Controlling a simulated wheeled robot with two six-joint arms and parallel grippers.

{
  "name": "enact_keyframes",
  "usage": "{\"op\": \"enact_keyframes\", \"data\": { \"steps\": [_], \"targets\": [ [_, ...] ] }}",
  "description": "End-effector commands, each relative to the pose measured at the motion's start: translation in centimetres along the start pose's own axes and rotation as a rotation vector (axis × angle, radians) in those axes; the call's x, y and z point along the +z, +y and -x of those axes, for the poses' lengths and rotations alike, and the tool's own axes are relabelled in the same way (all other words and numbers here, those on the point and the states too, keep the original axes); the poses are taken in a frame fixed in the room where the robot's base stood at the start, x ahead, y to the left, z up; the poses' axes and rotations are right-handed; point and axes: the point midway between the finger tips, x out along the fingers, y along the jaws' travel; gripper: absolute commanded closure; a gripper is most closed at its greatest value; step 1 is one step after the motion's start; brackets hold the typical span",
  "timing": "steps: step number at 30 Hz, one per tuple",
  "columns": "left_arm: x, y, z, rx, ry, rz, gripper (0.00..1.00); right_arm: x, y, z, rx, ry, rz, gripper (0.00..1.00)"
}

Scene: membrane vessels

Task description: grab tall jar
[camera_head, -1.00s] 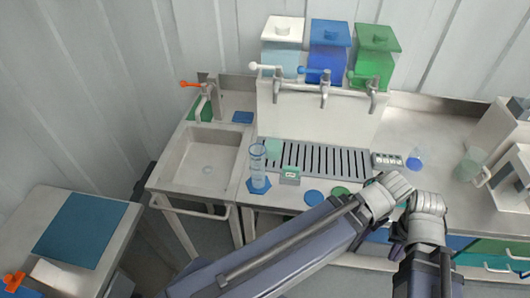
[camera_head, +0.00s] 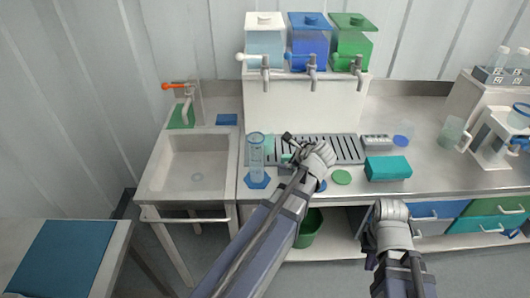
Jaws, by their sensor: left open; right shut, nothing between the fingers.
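The tall jar (camera_head: 256,152) is a clear bluish cylinder. It stands upright on a blue hexagonal mat (camera_head: 257,182) at the left front of the counter. My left gripper (camera_head: 287,148) is open and empty, just right of the jar, with its fingers pointing left towards it. A gap shows between the fingers and the jar. My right gripper (camera_head: 390,207) is shut and empty, in front of the counter at the lower right; its fingertips are hard to make out.
A slotted drain grate (camera_head: 345,150) lies behind my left gripper. A teal box (camera_head: 388,168) and a green disc (camera_head: 342,177) are to its right. The sink (camera_head: 198,165) is left of the jar. Taps (camera_head: 311,70) sit below white, blue and green tanks. A glass beaker (camera_head: 452,132) stands further right.

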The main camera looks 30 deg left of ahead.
Motion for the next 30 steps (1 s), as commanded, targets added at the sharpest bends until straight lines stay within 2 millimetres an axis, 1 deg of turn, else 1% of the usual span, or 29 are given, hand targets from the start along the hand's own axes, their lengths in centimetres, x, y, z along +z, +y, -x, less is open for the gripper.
{"op": "enact_keyframes", "data": {
  "steps": [1, 4, 7, 9, 12, 15, 20, 27, 30],
  "targets": [
    [0.9, -0.5, -2.3, -0.029, -0.048, -0.098, 0.00, -0.1, -0.2, -1.7, 0.000, 0.000, 0.000, 1.00],
    [3.3, -1.7, -4.6, -0.074, -0.138, -0.301, 0.00, -0.2, -0.3, -3.0, 0.000, 0.000, 0.000, 1.00],
    [5.2, -2.7, -6.2, -0.095, -0.215, -0.470, 0.00, -0.2, -0.4, -4.0, 0.000, 0.000, 0.000, 1.00],
    [6.2, -3.1, -6.9, -0.102, -0.255, -0.558, 0.00, -0.2, -0.4, -4.4, 0.000, 0.000, 0.000, 1.00],
    [7.1, -3.5, -7.5, -0.105, -0.291, -0.639, 0.00, -0.3, -0.5, -4.7, 0.000, 0.000, 0.000, 1.00],
    [7.5, -3.8, -7.7, -0.107, -0.308, -0.677, 0.00, -0.3, -0.5, -4.8, 0.000, 0.000, 0.000, 1.00],
    [7.6, -3.9, -7.9, -0.107, -0.312, -0.687, 0.00, -0.3, -0.5, -4.8, 0.000, 0.000, 0.000, 1.00],
    [8.0, -4.2, -10.1, -0.106, -0.310, -0.684, 0.00, -0.3, -0.6, -5.9, 0.000, 0.000, 0.000, 1.00],
    [8.1, -4.3, -10.2, -0.107, -0.310, -0.684, 0.00, -0.3, -0.6, -5.8, 0.000, 0.000, 0.000, 1.00]
  ]
}}
